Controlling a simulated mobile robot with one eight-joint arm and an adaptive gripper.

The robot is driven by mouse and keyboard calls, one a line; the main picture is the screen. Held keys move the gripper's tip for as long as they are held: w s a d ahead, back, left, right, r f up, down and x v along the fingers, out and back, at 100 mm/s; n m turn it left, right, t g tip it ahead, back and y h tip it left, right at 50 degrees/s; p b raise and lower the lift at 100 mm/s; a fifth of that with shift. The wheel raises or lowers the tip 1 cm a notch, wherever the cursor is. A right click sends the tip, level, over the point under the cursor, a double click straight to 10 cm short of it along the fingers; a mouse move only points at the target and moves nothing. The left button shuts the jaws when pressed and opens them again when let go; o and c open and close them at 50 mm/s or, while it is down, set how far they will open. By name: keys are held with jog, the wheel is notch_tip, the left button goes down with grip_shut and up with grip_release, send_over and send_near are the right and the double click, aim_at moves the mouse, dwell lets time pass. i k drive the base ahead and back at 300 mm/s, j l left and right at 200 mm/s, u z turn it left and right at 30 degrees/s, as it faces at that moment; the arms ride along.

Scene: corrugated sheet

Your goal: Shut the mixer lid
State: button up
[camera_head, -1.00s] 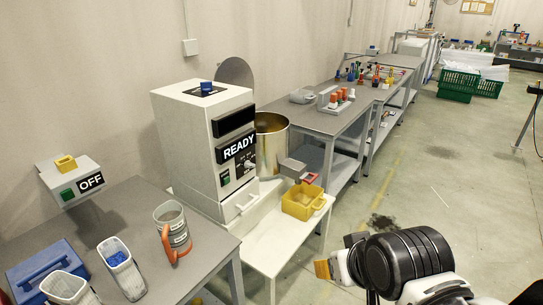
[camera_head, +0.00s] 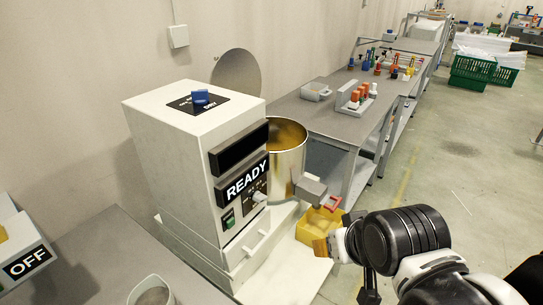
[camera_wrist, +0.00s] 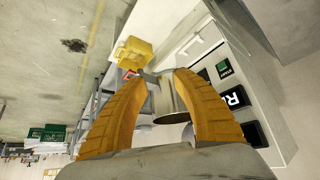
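The mixer is a white boxy machine (camera_head: 190,170) with a READY display and a blue knob on top. Its metal bowl (camera_head: 287,155) stands at its right side, open at the top. The lid, a round grey disc (camera_head: 236,72), stands raised upright behind the bowl near the wall. My gripper (camera_wrist: 158,74) has yellow fingers spread apart with nothing between them. In the head view it is low, in front of the mixer and right of the bowl, apart from the lid. In the wrist view the mixer's front (camera_wrist: 235,90) shows tilted beyond the fingers.
A yellow bin (camera_head: 318,228) sits under the bowl's red-handled spout (camera_head: 331,203), close to my gripper. A grey table (camera_head: 75,270) with a clear jug (camera_head: 150,291) is at the front left. A bench with bottles (camera_head: 345,125) is behind. Open floor lies right.

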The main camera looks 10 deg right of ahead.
aim_at(236, 70)
jog(key=i+l, duration=0.45)
jog(key=i+l+u, duration=0.15)
jog(key=i+l, duration=0.25)
jog(key=l, duration=0.2)
jog(key=i+l, duration=0.4)
jog(key=l, duration=0.15)
jog(key=u, duration=0.05)
